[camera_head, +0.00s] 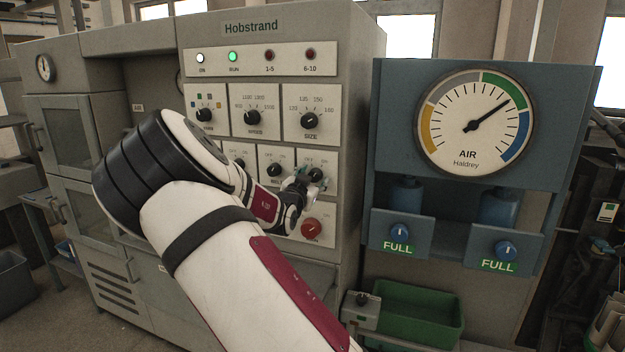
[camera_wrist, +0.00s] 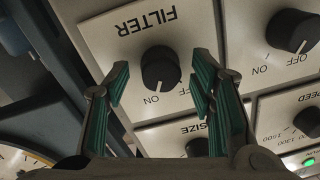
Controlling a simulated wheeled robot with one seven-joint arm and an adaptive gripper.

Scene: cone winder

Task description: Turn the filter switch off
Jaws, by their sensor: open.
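The filter switch is a round black knob (camera_wrist: 160,68) on a pale panel labelled FILTER, seen upside down in the wrist view. Its white mark appears to point at the ON label; the OFF label is partly hidden by a finger. My gripper (camera_wrist: 160,80) is open, with one green-padded finger on each side of the knob and visible gaps between pads and knob. In the head view my gripper (camera_head: 300,187) is at the filter panel on the right of the lower switch row, and the knob (camera_head: 316,174) shows just beside it.
Another black switch (camera_head: 274,170) is left of the filter switch. The size dial (camera_head: 309,121) is above, and a red knob (camera_head: 311,228) is below. A blue air-gauge unit (camera_head: 474,118) stands to the right. A green bin (camera_head: 420,310) is low in front.

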